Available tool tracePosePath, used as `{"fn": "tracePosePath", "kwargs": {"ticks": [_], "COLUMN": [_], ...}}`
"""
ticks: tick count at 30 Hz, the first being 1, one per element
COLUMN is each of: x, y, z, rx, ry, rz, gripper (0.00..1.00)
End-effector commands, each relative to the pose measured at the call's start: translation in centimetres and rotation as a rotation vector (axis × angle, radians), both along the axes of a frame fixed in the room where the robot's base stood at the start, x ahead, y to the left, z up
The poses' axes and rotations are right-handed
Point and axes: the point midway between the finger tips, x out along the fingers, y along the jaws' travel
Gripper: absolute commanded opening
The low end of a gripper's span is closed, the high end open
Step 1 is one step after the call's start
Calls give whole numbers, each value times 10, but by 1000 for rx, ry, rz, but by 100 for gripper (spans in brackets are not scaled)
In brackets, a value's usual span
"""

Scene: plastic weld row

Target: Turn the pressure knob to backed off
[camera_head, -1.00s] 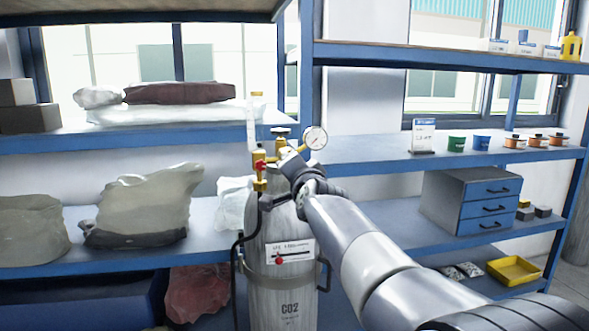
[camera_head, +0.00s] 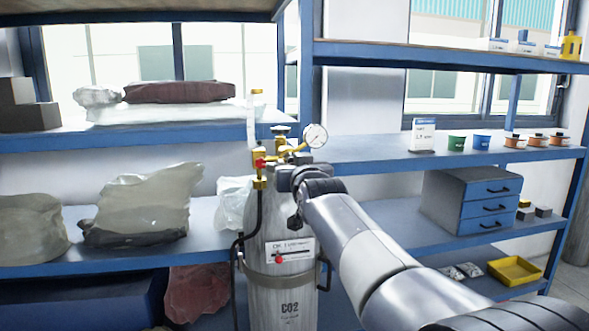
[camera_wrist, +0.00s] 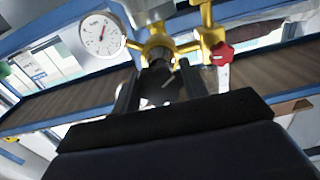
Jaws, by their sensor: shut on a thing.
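The CO2 cylinder (camera_head: 280,285) stands upright in front of the shelves. On its top sits a brass regulator (camera_head: 283,152) with a round white gauge (camera_head: 315,136), also seen in the wrist view (camera_wrist: 102,35). The dark pressure knob (camera_wrist: 158,82) points from the brass body towards my wrist camera. My gripper (camera_wrist: 158,90) is shut on this knob, one finger on each side. In the head view, my gripper (camera_head: 290,180) is just below the regulator and hides the knob. The knob's markings cannot be read.
A red valve handle (camera_wrist: 222,54) and the brass flow tube fitting (camera_head: 259,165) are close beside my gripper. A black hose (camera_head: 237,265) runs down the cylinder's left. Blue shelves (camera_head: 370,158) with bags, pots and a drawer unit (camera_head: 470,198) stand behind.

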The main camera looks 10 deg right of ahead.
Motion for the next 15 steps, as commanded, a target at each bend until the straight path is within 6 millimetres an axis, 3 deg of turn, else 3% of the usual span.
{"fn": "tracePosePath", "kwargs": {"ticks": [15], "x": [0], "y": [0], "z": [-3], "rx": [-214], "ry": [6], "rz": [0], "gripper": [19]}}
